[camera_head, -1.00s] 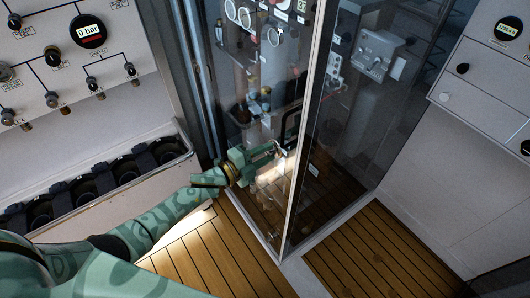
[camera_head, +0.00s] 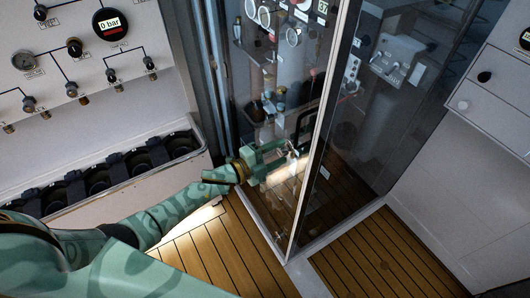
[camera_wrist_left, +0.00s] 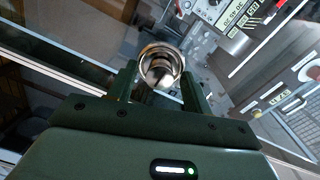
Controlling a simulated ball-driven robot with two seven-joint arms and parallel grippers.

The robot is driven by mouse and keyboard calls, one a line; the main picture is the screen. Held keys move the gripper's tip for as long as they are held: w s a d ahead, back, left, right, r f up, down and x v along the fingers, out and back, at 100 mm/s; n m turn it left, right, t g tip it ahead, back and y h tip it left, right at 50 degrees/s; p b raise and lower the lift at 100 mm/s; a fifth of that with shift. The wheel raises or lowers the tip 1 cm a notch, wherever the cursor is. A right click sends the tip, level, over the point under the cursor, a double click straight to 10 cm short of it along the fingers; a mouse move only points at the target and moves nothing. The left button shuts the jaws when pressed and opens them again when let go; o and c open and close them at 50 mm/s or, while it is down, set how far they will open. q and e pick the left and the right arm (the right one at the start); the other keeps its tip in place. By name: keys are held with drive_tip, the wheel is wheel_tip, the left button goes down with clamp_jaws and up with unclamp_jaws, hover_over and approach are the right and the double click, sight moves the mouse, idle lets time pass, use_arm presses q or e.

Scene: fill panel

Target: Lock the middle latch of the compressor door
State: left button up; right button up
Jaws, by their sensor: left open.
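The compressor door (camera_head: 275,205) is a clear panel in a pale metal frame, in the middle of the head view. My left gripper (camera_head: 281,158) is open at the door frame's inner edge, about halfway up the visible frame. In the left wrist view, a round shiny metal piece, apparently the middle latch (camera_wrist_left: 160,64), lies between the tips of my open left gripper's two fingers. Whether the fingers touch it I cannot tell. In the head view the latch is small and partly hidden by the gripper. My right gripper is not in view.
Behind the glass are gauges (camera_head: 293,37), pipes and fittings. A gauge panel (camera_head: 60,75) and a black-slotted rack (camera_head: 98,181) stand at the left. A grey cabinet (camera_head: 490,120) is at the right. The slatted wooden floor (camera_head: 375,250) is clear in front.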

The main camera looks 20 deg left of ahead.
use_arm(q)
drive_tip(key=v, duration=1.6)
drive_tip(key=s+a+f+n+g+y, duration=0.15)
drive_tip(key=a+f+n+y, duration=0.3)
drive_tip(key=f, duration=0.45)
drive_tip(key=s+a+f+n+g+y, duration=0.1)
drive_tip(key=s+a+f+n+y, duration=0.25)
drive_tip(key=a+f+n, duration=0.45)
drive_tip(key=s+f+n+g+y+b, duration=0.2)
drive_tip(key=s+f+g+y, duration=0.15)
drive_tip(key=s+f, duration=0.8)
drive_tip(key=s+d+f+n+g+b, duration=0.1)
drive_tip(key=s+d+f+g, duration=0.1)
drive_tip(key=s+d+f, duration=0.2)
drive_tip(key=s+d+f+n+g+b, duration=0.1)
drive_tip(key=s+d+f, duration=0.3)
drive_tip(key=s, duration=0.6)
drive_tip(key=s+d+f+n+g+b, duration=0.1)
drive_tip(key=s+d+f+n+g, duration=0.1)
drive_tip(key=s+d+f+g, duration=0.2)
drive_tip(key=s+f, duration=0.1)
drive_tip(key=s, duration=0.2)
drive_tip(key=shift+s+d+h, duration=0.2)
drive_tip(key=shift+d+h, duration=0.1)
drive_tip(key=shift+h, duration=0.05)
